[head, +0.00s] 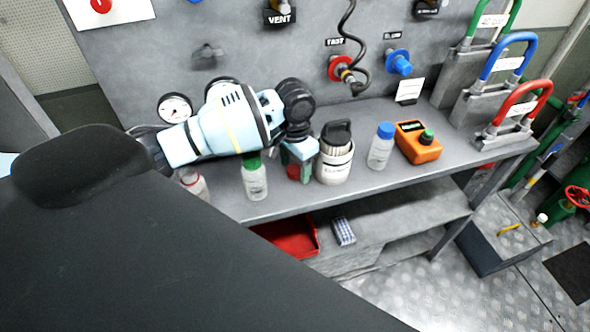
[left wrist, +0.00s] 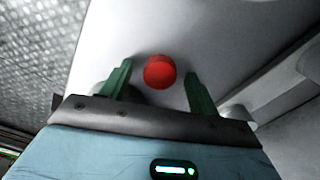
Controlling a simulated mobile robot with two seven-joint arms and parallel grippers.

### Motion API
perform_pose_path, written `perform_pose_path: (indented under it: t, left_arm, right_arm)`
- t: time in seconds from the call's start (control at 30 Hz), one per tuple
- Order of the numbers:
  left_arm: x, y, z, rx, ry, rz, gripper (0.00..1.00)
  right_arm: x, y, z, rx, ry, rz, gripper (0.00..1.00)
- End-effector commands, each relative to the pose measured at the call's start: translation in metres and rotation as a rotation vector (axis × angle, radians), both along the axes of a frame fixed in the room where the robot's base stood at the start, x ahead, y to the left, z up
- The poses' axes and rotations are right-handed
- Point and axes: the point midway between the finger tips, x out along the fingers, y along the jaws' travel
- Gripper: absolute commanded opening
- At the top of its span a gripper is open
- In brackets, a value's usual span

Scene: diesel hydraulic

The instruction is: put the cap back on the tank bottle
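A red cap (head: 293,172) shows at the front of the grey bench, between the green fingers of my left gripper (head: 298,163). The left wrist view shows the cap (left wrist: 160,72) as a round red disc between the fingertips (left wrist: 159,70), with a gap on each side. My left gripper is open and points down over the cap; whether the cap touches the bench is hard to tell. A clear bottle with a red ring at its neck (head: 194,183) stands at the left, partly hidden by my left arm. My right gripper is out of view.
A green-capped bottle (head: 255,181) stands left of the gripper. Farther right are a blue-capped bottle (head: 380,152) and an orange meter (head: 418,145). A red bin (head: 290,238) is below.

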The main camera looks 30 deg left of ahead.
Motion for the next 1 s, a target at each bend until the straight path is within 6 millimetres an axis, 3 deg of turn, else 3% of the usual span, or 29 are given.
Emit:
perform_pose_path:
  t: [0.03,0.37,0.73,1.0]
  left_arm:
    - [0.0,0.0,0.0,0.0,0.0,0.0,0.56]
    - [0.0,0.0,0.0,0.0,0.0,0.0,0.14]
    - [0.0,0.0,0.007,-0.001,-0.002,0.0,0.14]
    - [0.001,0.0,0.054,-0.001,-0.007,0.0,0.14]
  right_arm:
    - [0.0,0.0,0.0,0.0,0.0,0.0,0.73]
    - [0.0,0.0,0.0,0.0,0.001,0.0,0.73]
    - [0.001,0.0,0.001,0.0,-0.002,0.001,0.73]
    - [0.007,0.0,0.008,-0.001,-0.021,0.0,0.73]
